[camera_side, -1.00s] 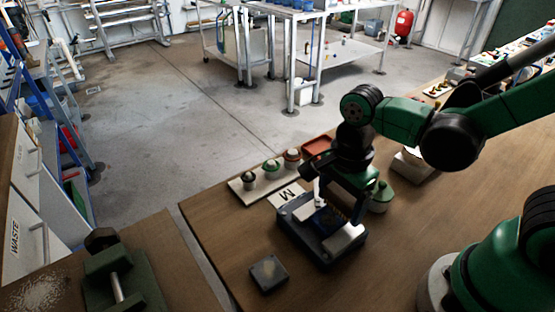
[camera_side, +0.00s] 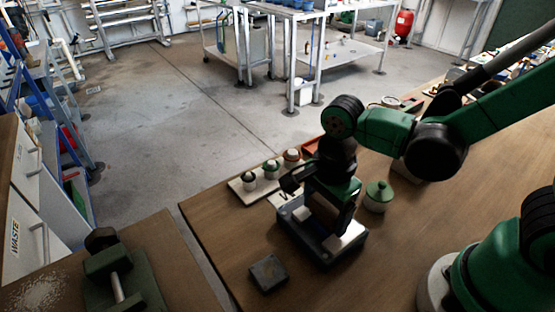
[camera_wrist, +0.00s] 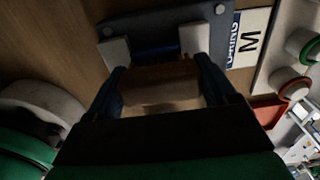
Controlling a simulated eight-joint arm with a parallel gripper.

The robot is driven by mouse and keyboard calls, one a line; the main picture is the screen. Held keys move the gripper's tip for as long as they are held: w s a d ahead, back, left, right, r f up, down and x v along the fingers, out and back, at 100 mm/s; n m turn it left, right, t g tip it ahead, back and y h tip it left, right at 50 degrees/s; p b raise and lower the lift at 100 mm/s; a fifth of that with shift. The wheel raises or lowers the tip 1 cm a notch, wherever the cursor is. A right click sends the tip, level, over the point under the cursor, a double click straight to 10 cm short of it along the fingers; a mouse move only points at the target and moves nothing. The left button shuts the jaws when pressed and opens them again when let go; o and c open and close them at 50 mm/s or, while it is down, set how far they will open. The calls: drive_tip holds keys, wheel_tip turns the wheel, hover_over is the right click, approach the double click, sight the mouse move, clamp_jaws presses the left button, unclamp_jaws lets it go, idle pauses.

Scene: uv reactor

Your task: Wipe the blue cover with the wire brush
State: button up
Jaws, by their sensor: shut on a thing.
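My gripper (camera_side: 326,212) is over the grey-blue reactor base (camera_side: 352,256) on the wooden table and hides much of it. In the wrist view, its two dark fingers (camera_wrist: 160,78) are closed on a brown wooden block, which looks like the wire brush (camera_wrist: 158,92). Its bristles are hidden. The base also shows in the wrist view (camera_wrist: 165,27), with a pale block at each side. A thin blue strip, likely the blue cover (camera_wrist: 165,56), shows just beyond the brush. I cannot tell whether the brush touches it.
A green-lidded jar (camera_side: 377,195) stands close to the right of the base.

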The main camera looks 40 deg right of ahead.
drive_tip(key=d, duration=0.1)
drive_tip(key=d+r, duration=0.1)
drive_tip(key=d, duration=0.1)
drive_tip(key=shift+d, duration=0.1)
drive_tip(key=shift+f, duration=0.25)
drive_tip(key=shift+a+r, duration=0.15)
drive_tip(key=shift+a, duration=2.2)
drive_tip(key=shift+a+f, duration=0.35)
drive_tip(key=shift+a, duration=0.05)
wheel_tip(320, 180, up, 8)
drive_tip(key=shift+d, duration=0.1)
